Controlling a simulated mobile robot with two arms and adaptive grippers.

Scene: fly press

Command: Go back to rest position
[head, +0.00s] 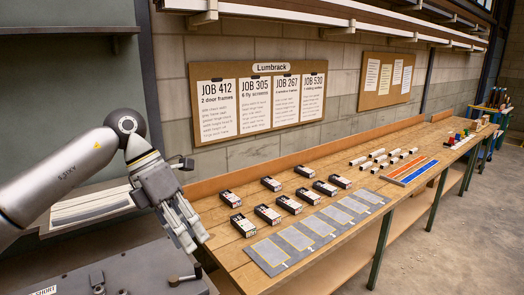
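My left arm comes in from the left, and my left gripper (196,240) points down and to the right over the near left end of the wooden bench (225,257). Its two fingers look apart, with a narrow gap and nothing seen between them. My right gripper is not in view. Several black boxes with white labels (267,214) stand in two rows on the bench, right of my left gripper and apart from it. A grey mat with yellow-outlined panels (297,238) lies along the bench's front edge.
Several white pieces (378,153), a blue and orange strip (410,170) and small coloured items (455,139) lie farther along the bench. A dark grey surface with knobs (125,272) is at the lower left. Job sheets (260,103) hang on the wall. The floor (440,245) at right is clear.

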